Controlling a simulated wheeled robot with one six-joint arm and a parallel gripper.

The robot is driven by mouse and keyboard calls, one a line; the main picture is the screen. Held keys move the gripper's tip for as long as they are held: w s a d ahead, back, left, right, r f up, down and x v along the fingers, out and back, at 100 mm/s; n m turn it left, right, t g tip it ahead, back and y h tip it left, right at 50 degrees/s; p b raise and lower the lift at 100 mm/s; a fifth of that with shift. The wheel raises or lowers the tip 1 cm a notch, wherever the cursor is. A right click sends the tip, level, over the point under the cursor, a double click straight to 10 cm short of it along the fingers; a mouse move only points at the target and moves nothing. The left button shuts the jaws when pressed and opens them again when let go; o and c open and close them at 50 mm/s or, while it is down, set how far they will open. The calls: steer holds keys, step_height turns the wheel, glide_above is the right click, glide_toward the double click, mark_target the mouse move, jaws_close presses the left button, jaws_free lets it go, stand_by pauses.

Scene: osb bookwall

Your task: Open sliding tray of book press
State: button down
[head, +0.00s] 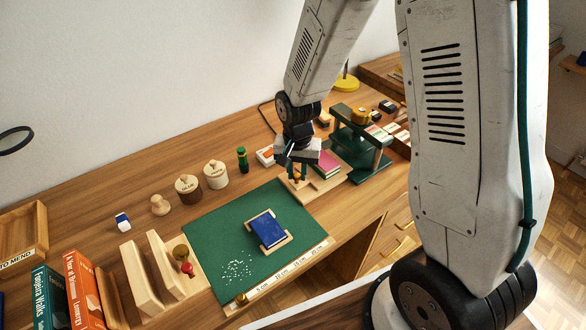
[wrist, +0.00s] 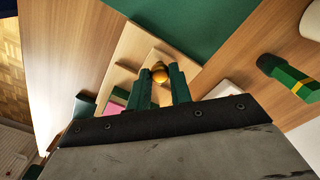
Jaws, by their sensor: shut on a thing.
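The book press (head: 376,160) is a dark green frame at the right back of the bench in the head view. Its pale wooden sliding tray (head: 322,188) juts out on the left side of the frame, with a pink-red book (head: 328,163) on it. The tray also fills the middle of the wrist view (wrist: 122,57). My gripper (head: 297,174) is at the tray's left end. In the wrist view its green fingers (wrist: 159,78) are shut on a round brass knob (wrist: 159,72). My gripper hides part of the tray.
A green cutting mat (head: 213,236) with a blue book (head: 268,230) in a wooden cradle lies left of the tray. A white box (head: 265,156) sits close behind my gripper.

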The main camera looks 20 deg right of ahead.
steer(key=shift+s+a, duration=0.1)
steer(key=shift+a, duration=0.4)
steer(key=c, duration=1.5)
jaws_free()
steer(key=shift+c, duration=0.2)
steer(key=shift+r, duration=0.1)
step_height(320, 180, up, 8)
steer(key=shift+f, duration=0.15)
steer(key=shift+s, duration=0.1)
steer(key=s+d+r+n, duration=0.2)
steer(key=s+r+n, duration=0.1)
steer(key=s+r, duration=0.6)
steer(key=s+d+r+n+t, duration=0.1)
steer(key=s+d+r+n, duration=0.2)
steer(key=s+r, duration=0.7)
steer(key=s, duration=0.4)
steer(key=shift+s, duration=0.2)
